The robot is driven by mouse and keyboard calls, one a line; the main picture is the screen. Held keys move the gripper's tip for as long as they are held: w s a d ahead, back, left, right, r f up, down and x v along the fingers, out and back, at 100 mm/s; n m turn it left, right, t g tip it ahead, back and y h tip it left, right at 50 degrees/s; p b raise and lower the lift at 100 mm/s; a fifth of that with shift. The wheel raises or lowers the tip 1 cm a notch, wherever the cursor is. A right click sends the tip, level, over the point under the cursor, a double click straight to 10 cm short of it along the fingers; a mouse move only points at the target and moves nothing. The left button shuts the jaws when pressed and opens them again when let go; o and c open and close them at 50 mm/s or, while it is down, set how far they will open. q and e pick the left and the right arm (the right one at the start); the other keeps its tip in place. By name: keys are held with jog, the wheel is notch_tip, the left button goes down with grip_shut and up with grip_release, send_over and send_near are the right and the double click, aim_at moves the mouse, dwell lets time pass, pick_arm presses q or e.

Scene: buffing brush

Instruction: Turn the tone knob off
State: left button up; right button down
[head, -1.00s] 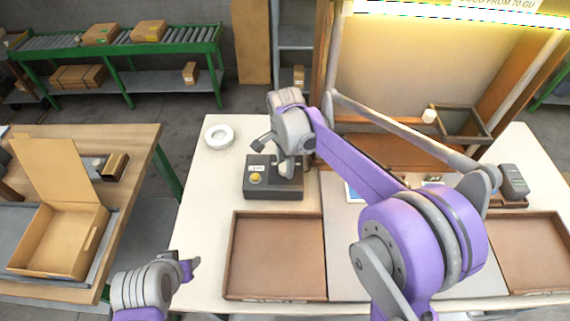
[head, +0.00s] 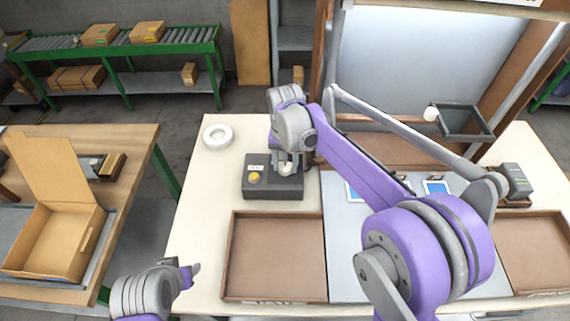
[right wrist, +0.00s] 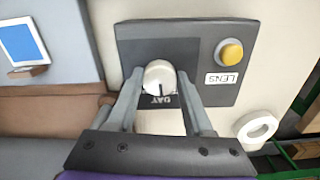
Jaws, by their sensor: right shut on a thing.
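A dark control box (head: 262,190) stands on the pale table in the head view. It carries a white round knob (right wrist: 159,76), with a dark pointer line toward a label that seems to read DAY, upside down in the right wrist view. The knob also shows in the head view (head: 286,169). My right gripper (right wrist: 159,88) is shut on the knob, one finger on each side. A yellow button (right wrist: 231,53) sits beside it with a LENS label. My left gripper (head: 191,272) is low at left, away from the box; its jaws are unclear.
A white ring (head: 217,136) lies behind and left of the box. A brown tray (head: 232,255) lies in front of it. A lit booth panel (head: 420,65) stands at the back right. An open cardboard box (head: 75,240) is on the left table.

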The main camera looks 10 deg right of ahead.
aim_at(286, 166)
jog(key=n, duration=0.4)
jog(key=shift+n, duration=0.3)
jog(key=n, duration=0.4)
jog(key=shift+d+b, duration=0.1)
jog(key=shift+b, duration=0.25)
jog(key=shift+n, duration=0.3)
jog(key=shift+c, duration=1.5)
grip_release()
notch_tip(286, 166, up, 11)
jog(key=shift+p, duration=0.35)
